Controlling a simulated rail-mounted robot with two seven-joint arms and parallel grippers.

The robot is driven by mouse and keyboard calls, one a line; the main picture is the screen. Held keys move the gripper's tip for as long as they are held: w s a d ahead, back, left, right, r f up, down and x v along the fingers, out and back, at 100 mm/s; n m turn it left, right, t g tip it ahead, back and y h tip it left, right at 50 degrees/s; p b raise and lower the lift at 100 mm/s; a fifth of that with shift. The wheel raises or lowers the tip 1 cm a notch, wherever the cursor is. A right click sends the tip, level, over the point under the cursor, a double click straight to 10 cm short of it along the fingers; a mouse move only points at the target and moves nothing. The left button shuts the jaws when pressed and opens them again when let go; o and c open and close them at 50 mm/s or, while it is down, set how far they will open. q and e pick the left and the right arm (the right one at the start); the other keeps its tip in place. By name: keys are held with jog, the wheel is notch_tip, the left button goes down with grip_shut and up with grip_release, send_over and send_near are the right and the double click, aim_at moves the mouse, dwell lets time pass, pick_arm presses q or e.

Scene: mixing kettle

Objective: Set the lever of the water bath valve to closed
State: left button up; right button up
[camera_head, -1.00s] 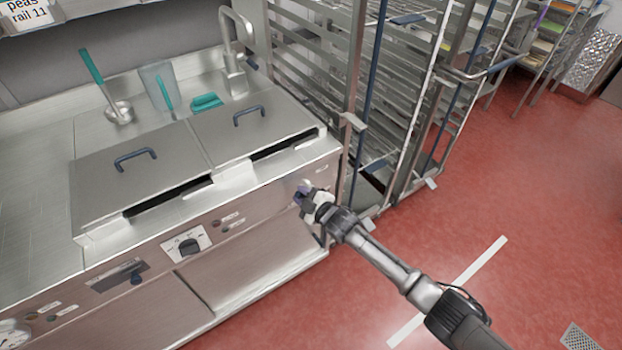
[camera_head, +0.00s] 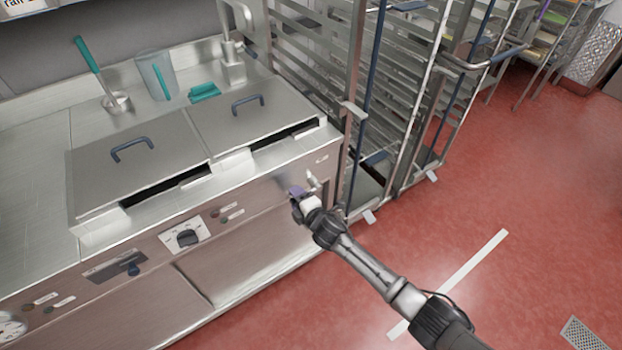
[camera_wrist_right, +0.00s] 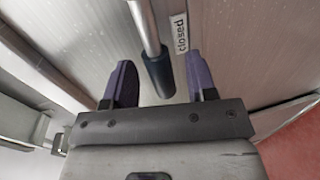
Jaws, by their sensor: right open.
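The water bath valve lever (camera_wrist_right: 158,68) shows in the right wrist view as a metal rod with a dark grip. In the head view its metal part (camera_head: 312,179) stands out from the front panel, just beyond my right gripper. My left gripper is not in view.
Two lidded basins (camera_head: 136,170) are on top. A wheeled tray rack (camera_head: 352,125) stands close on the right. Red floor (camera_head: 540,220) is open at right.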

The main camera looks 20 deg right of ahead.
jog(key=p+v, duration=0.5)
jog(key=v, duration=0.2)
jog(key=shift+w, duration=0.1)
dwell(0.5)
